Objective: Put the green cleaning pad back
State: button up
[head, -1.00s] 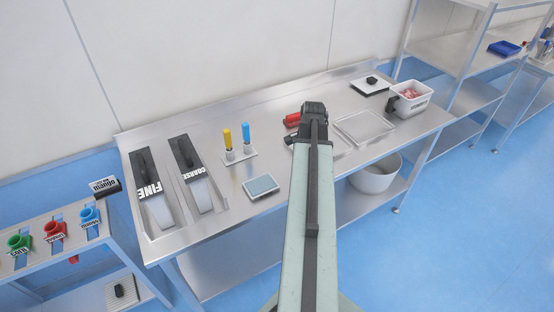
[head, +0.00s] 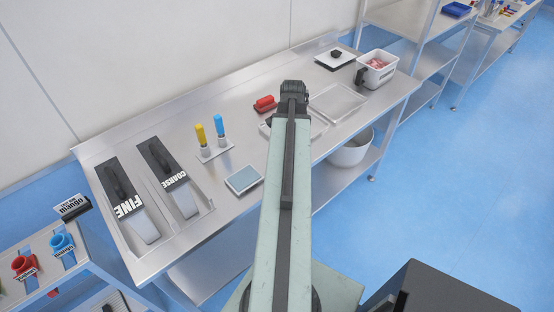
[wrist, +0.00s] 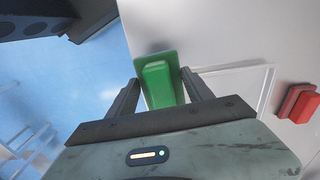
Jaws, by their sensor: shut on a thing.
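The green cleaning pad (wrist: 160,84) shows in the wrist view between the two fingers of my gripper (wrist: 161,76), which is shut on it. The head view does not show the green pad; my arm hides it and the fingers. A red pad (head: 265,103) lies on the steel table just left of my arm's end, and also shows at the right of the wrist view (wrist: 299,103). A shallow pale tray (head: 317,127) is partly hidden behind my arm, and its rim shows in the wrist view (wrist: 264,84).
A clear tray (head: 338,103), a scale (head: 335,59) and a white tub (head: 377,70) stand on the right. The blue-grey pad (head: 244,179), yellow and blue tools (head: 211,140) and the FINE (head: 124,190) and COARSE (head: 169,172) slicers are on the left.

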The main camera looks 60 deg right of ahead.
jog(key=s+d, duration=0.2)
jog(key=s, duration=0.8)
jog(key=shift+m, duration=0.3)
jog(key=w+a, duration=0.1)
jog(key=w, duration=0.4)
jog(key=w+a+f+b, duration=0.1)
jog(key=w, duration=0.4)
jog(key=w+a+f, duration=0.1)
jog(key=w, duration=0.4)
jog(key=shift+a+b, duration=0.15)
jog(key=shift+b, duration=0.25)
jog(key=f+b, duration=0.4)
jog(key=shift+w+a, duration=0.1)
jog(key=shift+w, duration=0.25)
jog(key=shift+r, duration=0.2)
jog(key=shift+f, duration=0.15)
jog(key=o, duration=1.5)
jog(key=shift+c, duration=0.2)
